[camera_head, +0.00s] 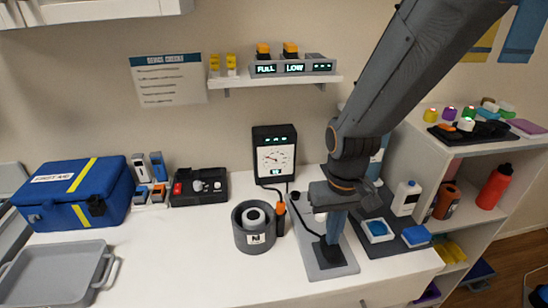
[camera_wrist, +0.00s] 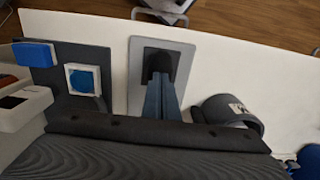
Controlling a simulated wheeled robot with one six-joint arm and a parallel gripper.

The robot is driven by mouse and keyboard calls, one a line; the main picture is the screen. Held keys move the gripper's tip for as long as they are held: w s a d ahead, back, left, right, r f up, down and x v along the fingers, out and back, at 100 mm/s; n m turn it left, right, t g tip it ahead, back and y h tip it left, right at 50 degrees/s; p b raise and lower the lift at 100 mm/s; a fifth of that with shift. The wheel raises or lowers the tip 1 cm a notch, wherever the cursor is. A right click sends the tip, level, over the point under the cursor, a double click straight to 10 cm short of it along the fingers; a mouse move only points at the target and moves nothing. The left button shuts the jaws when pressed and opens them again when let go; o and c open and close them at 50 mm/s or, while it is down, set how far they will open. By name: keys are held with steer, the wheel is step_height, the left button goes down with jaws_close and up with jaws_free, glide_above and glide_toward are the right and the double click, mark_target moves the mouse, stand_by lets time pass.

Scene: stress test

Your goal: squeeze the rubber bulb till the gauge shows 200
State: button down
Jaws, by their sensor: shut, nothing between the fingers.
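A dark lump (camera_wrist: 158,60) on the pad may be the rubber bulb; I cannot tell for sure. My gripper (camera_head: 333,240) points down over the pad, with its blue fingers together and nothing visible between them. The fingertips also show in the wrist view (camera_wrist: 160,80).
A dark round holder (camera_head: 248,240) stands left of the plate. A dark mat (camera_head: 398,247) with blue-topped blocks lies right of it. A blue first-aid bag (camera_head: 75,190) and a grey tray (camera_head: 60,275) are at left. Shelves (camera_head: 455,165) stand at right. The front middle table is clear.

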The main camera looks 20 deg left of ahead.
steer(key=shift+r+p, duration=1)
steer(key=shift+p, duration=0.05)
steer(key=shift+f, duration=0.15)
steer(key=shift+f+b, duration=0.55)
steer(key=shift+f, duration=0.5)
steer(key=shift+r+p, duration=1.05)
steer(key=shift+r, duration=0.15)
steer(key=shift+f, duration=0.2)
